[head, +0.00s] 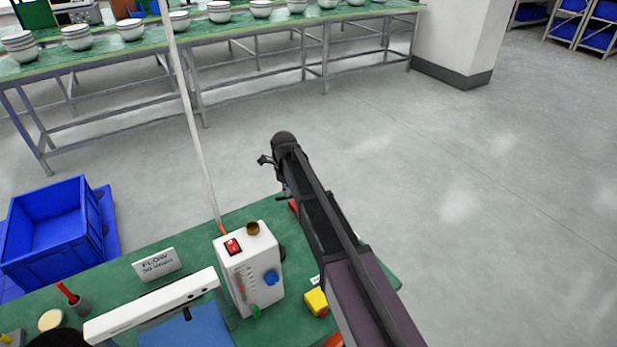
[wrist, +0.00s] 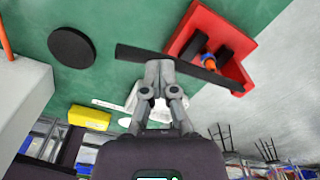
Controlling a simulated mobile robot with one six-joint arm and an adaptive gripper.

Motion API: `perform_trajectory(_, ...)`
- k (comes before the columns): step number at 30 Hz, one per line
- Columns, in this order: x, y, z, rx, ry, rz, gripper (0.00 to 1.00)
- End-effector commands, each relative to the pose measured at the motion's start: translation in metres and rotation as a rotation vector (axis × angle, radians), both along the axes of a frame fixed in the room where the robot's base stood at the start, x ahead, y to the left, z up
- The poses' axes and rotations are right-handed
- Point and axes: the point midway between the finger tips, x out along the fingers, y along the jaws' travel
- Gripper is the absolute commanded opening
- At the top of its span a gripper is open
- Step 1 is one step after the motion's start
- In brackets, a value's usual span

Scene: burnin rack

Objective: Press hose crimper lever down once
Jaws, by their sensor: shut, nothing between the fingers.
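The hose crimper (wrist: 240,73) appears in the wrist view as a red open-topped body at the upper right, with an orange and blue part inside. Its long black lever (wrist: 130,53) reaches out to the left across the view. My gripper (wrist: 159,66) is shut and empty, its fingertips overlapping the lever near the middle of its length. I cannot tell whether they touch it. In the head view my arm hides most of the crimper. A small red piece (head: 293,207) shows beside the arm at the bench's far edge; it may be part of it.
The green bench (head: 200,240) holds a white control box (head: 232,262), a yellow block (head: 316,301) and a FLOW sign (head: 157,264). A black disc (wrist: 72,47) lies left of the lever. Blue crates (head: 45,230) stand left; the floor beyond is clear.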

Motion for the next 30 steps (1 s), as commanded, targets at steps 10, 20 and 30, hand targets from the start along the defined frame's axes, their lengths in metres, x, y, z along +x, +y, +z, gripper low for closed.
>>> perform_trajectory(10, 0.0, 0.0, 0.02, 0.0, 0.001, 0.0, 0.0)
perform_trajectory(20, 0.0, 0.0, 0.039, 0.0, 0.001, 0.0, 0.0)
perform_trajectory(30, 0.0, 0.0, 0.058, 0.0, 0.001, 0.0, 0.0)
